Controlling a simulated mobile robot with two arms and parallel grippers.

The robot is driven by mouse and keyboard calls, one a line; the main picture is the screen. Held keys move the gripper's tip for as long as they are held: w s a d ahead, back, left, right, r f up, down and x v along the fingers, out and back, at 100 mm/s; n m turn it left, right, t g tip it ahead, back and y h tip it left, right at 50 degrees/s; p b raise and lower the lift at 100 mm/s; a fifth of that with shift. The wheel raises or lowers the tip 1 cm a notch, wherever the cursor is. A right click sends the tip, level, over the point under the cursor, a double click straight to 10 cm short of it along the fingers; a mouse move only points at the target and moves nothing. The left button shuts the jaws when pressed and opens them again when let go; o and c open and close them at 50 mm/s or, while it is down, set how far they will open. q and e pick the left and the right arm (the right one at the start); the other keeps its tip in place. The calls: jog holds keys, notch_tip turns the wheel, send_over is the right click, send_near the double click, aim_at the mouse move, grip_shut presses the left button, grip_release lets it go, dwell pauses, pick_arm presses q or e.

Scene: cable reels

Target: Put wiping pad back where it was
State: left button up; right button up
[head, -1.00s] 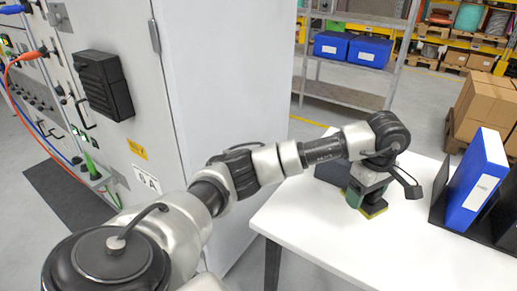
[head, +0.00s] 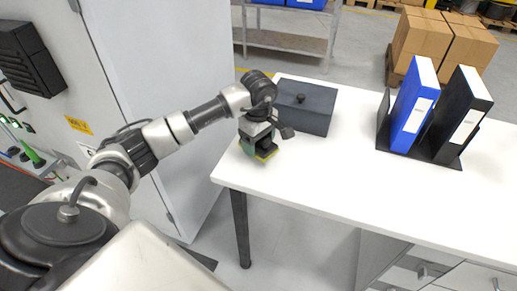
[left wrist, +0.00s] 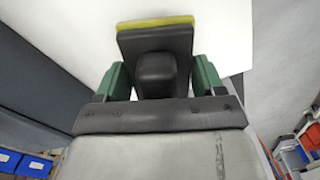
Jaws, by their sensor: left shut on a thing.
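The wiping pad (head: 265,154) has a black body and a yellow underside. My left gripper (head: 258,143), with green fingers, is shut on it over the near left part of the white table. In the left wrist view the pad (left wrist: 155,40) shows its black plate with a yellow far edge, and the left gripper (left wrist: 160,78) has one finger on each side of its black handle. I cannot tell whether the pad touches the table or hangs just above it. My right gripper is not in view.
A dark grey lidded box (head: 305,108) stands just right of and behind the gripper. A rack (head: 442,155) with blue (head: 412,108) and black (head: 460,112) binders is further right. The white table (head: 345,185) is clear between. A tall grey cabinet (head: 160,70) stands left.

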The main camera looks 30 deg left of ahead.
aim_at(258, 150)
pick_arm(q)
notch_tip(258, 150, down, 3)
jog(key=shift+f, duration=0.15)
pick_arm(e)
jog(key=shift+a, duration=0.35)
pick_arm(q)
jog(key=shift+f, duration=0.2)
jog(key=o, duration=0.9)
jog(key=shift+r, duration=0.1)
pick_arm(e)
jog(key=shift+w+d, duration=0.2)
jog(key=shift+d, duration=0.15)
